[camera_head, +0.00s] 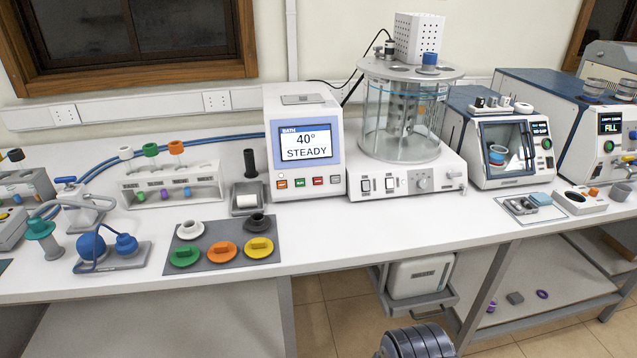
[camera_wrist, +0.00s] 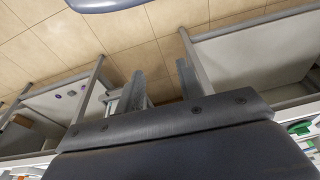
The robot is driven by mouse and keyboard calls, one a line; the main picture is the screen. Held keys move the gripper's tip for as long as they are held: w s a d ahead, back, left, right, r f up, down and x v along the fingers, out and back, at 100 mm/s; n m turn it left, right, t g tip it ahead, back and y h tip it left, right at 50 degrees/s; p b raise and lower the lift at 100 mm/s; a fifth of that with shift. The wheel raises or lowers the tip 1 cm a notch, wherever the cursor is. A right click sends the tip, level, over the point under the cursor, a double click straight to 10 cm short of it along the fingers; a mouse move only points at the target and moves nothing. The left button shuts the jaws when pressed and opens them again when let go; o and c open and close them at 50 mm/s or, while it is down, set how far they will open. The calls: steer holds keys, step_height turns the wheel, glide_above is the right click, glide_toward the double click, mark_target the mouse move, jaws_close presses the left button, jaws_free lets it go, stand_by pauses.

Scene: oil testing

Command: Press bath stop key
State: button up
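The bath control unit (camera_head: 272,120) is a white box at the back middle of the bench. Its screen (camera_head: 305,142) reads "BATH 40° STEADY". Below the screen is a row of small keys: an orange key (camera_head: 282,184), a green key (camera_head: 300,183), a red key (camera_head: 318,181) and a grey key (camera_head: 335,179). Their labels are too small to read. My gripper (camera_wrist: 161,70) shows in the wrist view with its two fingers apart and nothing between them. It points at the floor and the bench legs, away from the keys. The head view does not show its fingers.
The glass bath (camera_head: 402,120) stands right of the control unit. A black-topped stand (camera_head: 250,165) is close to its left. A grey mat (camera_head: 208,262) with coloured caps lies in front left. Bare bench top lies in front of the keys.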

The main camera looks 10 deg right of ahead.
steer(key=shift+s+f, duration=0.1)
steer(key=shift+s, duration=0.05)
jaws_close()
stand_by(1.4)
